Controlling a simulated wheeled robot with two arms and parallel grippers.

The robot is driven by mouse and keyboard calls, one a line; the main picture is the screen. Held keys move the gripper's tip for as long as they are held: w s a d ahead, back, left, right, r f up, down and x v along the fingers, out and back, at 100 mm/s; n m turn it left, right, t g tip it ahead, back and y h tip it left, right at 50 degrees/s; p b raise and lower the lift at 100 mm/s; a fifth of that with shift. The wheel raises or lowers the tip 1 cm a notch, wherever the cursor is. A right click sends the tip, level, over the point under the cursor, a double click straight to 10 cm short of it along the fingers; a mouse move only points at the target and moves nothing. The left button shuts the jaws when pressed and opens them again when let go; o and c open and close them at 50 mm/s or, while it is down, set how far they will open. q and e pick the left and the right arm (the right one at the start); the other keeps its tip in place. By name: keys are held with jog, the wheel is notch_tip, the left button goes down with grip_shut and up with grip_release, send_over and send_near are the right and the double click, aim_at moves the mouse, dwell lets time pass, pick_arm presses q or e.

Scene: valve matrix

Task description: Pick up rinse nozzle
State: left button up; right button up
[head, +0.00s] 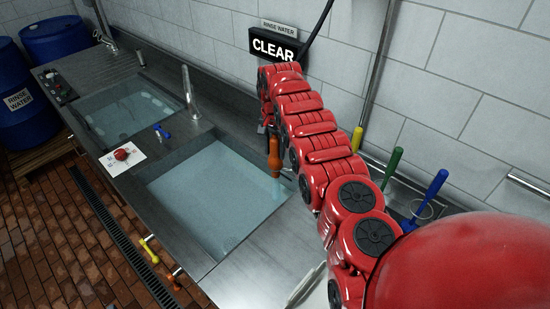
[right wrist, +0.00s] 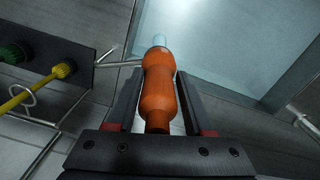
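The rinse nozzle is orange with a pale blue tip. It stands roughly upright over the right end of the near sink (head: 215,190) in the head view, with its orange body (head: 274,158) showing beside my red right arm. In the right wrist view the nozzle (right wrist: 158,85) lies between the two dark fingers of my right gripper (right wrist: 158,100), which flank its body closely and look shut on it. In the head view my right gripper is mostly hidden behind the arm. My left gripper is not in view.
A dark rack (right wrist: 70,55) with green, yellow and blue handled brushes lies by the wall. A thin metal rod (right wrist: 118,63) runs from it towards the nozzle. A faucet (head: 188,92) stands between the sinks. A red round object (head: 122,154) sits on a white card.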

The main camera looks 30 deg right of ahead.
jog(key=shift+d, duration=0.1)
grip_shut()
